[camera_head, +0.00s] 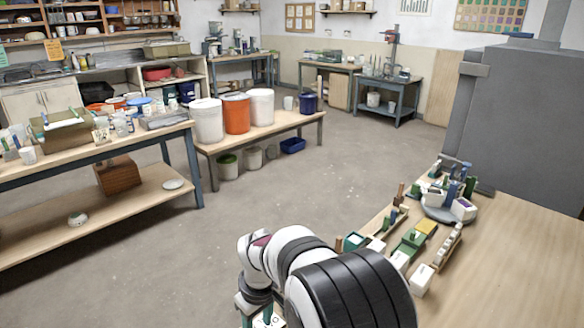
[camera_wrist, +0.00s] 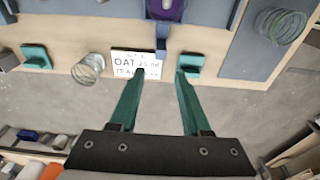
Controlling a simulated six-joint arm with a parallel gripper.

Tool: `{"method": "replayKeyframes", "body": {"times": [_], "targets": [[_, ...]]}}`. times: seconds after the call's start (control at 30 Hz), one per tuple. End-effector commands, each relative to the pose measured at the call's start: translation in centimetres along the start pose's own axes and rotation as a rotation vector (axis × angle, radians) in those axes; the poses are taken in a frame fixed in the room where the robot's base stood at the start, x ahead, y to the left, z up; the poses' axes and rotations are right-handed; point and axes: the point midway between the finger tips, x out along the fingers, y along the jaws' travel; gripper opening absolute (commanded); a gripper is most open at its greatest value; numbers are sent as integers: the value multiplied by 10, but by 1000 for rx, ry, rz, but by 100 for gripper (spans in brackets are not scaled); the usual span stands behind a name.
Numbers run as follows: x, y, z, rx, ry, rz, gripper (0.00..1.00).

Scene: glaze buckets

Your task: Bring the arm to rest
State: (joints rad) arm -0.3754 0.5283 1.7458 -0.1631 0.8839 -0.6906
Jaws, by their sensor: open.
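My gripper (camera_wrist: 160,78) shows in the wrist view with its two long green fingers spread apart. Nothing is between the fingers. Beyond the fingertips is a white card (camera_wrist: 135,64) with black writing that begins "OAT"; the smaller writing is hard to read. In the head view my white and black arm rises at the bottom middle, in front of the grey floor.
A wooden table (camera_head: 520,270) at the right holds small tools, blocks and a round grey stand (camera_head: 436,212). A low bench (camera_head: 268,129) carries white buckets (camera_head: 207,120) and an orange bucket (camera_head: 236,113). A long workbench (camera_head: 95,145) stands left. The floor between is open.

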Motion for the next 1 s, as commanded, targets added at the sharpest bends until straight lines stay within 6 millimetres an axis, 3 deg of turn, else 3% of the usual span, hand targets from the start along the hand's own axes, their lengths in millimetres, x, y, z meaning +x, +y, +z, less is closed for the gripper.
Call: {"method": "replayKeyframes", "body": {"times": [0.07, 0.17, 0.3, 0.4, 0.5, 0.7, 0.83, 0.9, 1.0], "targets": [[-4, 1, 1, 10, 6, 2, 47], [-38, 8, 12, 110, 57, 16, 47], [-120, 14, 60, 412, 201, 41, 47], [-156, 9, 96, 596, 292, 46, 47], [-178, 2, 125, 742, 370, 47, 47], [-200, -17, 171, 975, 507, 37, 47], [-203, -29, 195, 1106, 591, 27, 47], [-176, -42, 210, 1144, 416, -11, 47], [-152, -62, 234, 1196, 217, -49, 47]]}}
